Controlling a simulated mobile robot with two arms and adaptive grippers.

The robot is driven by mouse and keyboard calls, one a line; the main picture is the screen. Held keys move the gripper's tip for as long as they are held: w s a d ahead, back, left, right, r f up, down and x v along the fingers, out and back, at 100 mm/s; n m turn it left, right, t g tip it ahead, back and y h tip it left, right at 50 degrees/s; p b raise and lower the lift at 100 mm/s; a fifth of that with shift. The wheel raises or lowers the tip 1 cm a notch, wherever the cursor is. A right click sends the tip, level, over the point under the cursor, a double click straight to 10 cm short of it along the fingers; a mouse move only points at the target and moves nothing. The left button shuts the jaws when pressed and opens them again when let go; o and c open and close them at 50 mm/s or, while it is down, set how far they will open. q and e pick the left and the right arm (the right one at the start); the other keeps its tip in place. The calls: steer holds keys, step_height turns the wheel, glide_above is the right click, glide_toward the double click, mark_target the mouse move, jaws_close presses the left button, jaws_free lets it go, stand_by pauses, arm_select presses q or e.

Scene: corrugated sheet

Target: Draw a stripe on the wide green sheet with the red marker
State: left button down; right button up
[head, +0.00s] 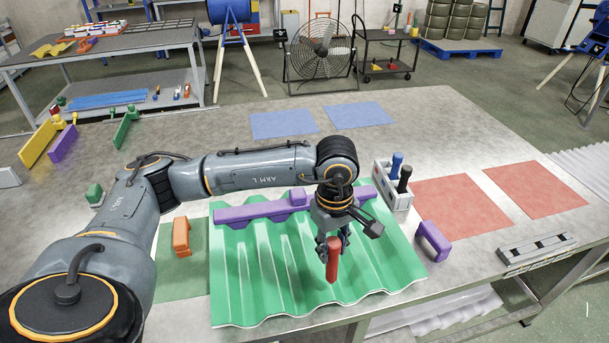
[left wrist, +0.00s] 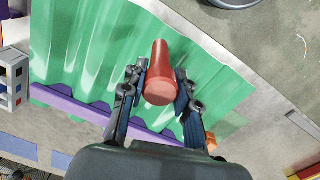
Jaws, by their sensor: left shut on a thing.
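The wide green sheet (head: 268,268) is corrugated and lies near the front edge of the table. It fills much of the left wrist view (left wrist: 85,50). My left gripper (head: 331,243) is shut on the red marker (head: 332,264) and holds it roughly upright over the right-front part of the sheet. The marker also shows between the fingers in the left wrist view (left wrist: 160,72). I cannot tell whether its tip touches the sheet. No drawn stripe is visible on the sheet. My right gripper is not in view.
A purple bar (head: 262,209) lies across the sheet's far side. A grey holder (head: 396,190) with a blue and a black marker stands right of the sheet. A purple block (head: 433,241) and an orange block (head: 181,237) sit beside the sheet. Red mats (head: 462,206) lie right.

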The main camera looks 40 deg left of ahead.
arm_select(q)
steer(key=w+a+r+n+p, duration=0.3)
steer(key=w+a+n+p, duration=0.3)
steer(key=n, duration=1.2)
steer(key=a+p, duration=0.2)
steer(key=a, duration=0.1)
steer(key=shift+w+a+r, duration=0.15)
steer(key=shift+w, duration=0.2)
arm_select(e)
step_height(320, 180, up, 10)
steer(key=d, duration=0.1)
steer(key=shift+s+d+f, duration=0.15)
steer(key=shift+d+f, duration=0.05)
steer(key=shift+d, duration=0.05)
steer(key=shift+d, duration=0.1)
arm_select(q)
step_height(320, 180, down, 6)
steer(key=b, duration=0.5)
steer(key=shift+f+b, duration=0.25)
steer(key=shift+b, duration=0.05)
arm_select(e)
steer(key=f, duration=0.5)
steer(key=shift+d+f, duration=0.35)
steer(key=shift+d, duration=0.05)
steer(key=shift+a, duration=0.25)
